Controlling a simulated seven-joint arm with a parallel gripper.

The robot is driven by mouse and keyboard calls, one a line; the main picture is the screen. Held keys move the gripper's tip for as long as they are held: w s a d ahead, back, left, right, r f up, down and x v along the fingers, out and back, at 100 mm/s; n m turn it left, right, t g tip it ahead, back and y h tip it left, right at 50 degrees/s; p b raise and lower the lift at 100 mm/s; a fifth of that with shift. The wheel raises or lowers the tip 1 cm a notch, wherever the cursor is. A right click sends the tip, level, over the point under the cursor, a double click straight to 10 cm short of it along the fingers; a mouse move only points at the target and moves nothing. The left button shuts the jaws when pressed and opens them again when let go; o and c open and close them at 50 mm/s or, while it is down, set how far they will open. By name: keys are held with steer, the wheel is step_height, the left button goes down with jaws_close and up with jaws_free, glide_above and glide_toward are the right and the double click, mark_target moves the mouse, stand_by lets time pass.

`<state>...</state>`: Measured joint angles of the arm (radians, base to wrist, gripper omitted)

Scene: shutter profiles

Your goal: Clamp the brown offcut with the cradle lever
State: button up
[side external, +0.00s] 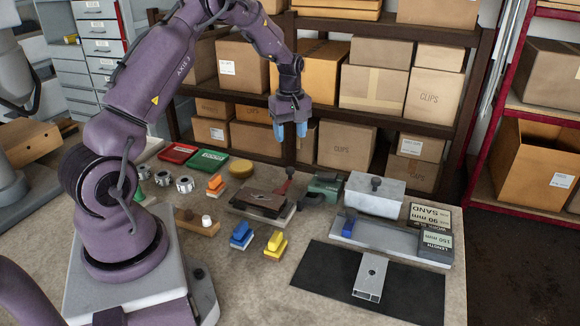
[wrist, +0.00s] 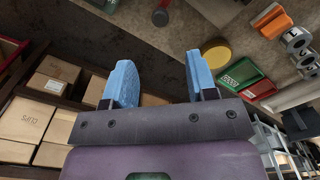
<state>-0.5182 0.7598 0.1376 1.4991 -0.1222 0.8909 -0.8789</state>
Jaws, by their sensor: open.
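A dark brown piece (side external: 259,201), which looks like the offcut, lies on a pale cradle base (side external: 262,214) in the middle of the bench. A lever with a dark red knob (side external: 290,172) stands up at the cradle's back right end. A dark red knob (wrist: 160,17), probably the lever's, shows at the top of the wrist view. My gripper (side external: 290,131) is open and empty, well above the bench and over the lever's end of the cradle. Its two blue fingers also show apart in the wrist view (wrist: 158,62). The lever's lower joint is too small to make out.
Orange (side external: 216,185), blue (side external: 242,235) and yellow (side external: 275,245) clamps stand left and in front. A green vise-like block (side external: 325,187) and a grey metal block (side external: 374,195) stand right. A yellow disc (side external: 241,168) lies behind left. Shelves of boxes (side external: 347,145) rise behind.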

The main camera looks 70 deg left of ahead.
mark_target(290, 169)
step_height(290, 169, down, 11)
steer(key=shift+r, duration=0.1)
stand_by(0.3)
jaws_close()
